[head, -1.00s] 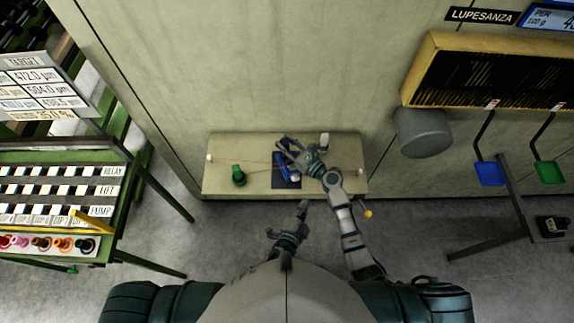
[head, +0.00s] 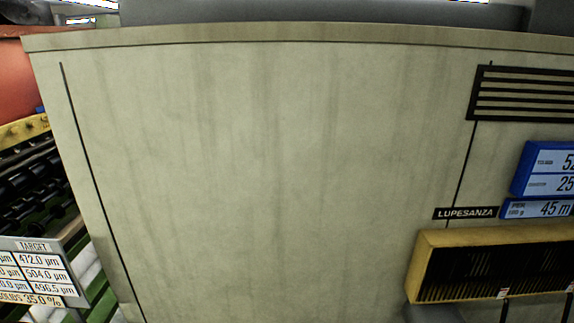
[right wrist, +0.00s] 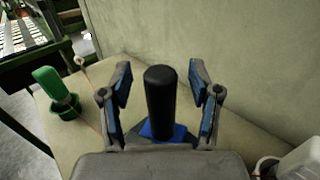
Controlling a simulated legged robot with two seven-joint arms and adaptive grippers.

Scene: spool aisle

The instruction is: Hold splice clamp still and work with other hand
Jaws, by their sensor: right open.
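In the right wrist view, my right gripper (right wrist: 160,100) is open, with one blue-padded finger on each side of an upright black rounded post (right wrist: 160,95). Gaps show between the post and both fingers. A piece of bright blue (right wrist: 147,131), perhaps the splice clamp's body, shows at the post's foot; the rest is hidden by the post and the gripper. The head view is tilted up to the wall, so the shelf, the clamp and both grippers are out of it. My left gripper is in neither current view.
A green handle (right wrist: 50,85) stands in a green cup (right wrist: 65,107) at the shelf's left. A thin wire runs near a white-topped peg (right wrist: 80,62). A white object (right wrist: 300,160) sits at lower right. A yellow-framed vent box (head: 490,265) juts from the wall.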

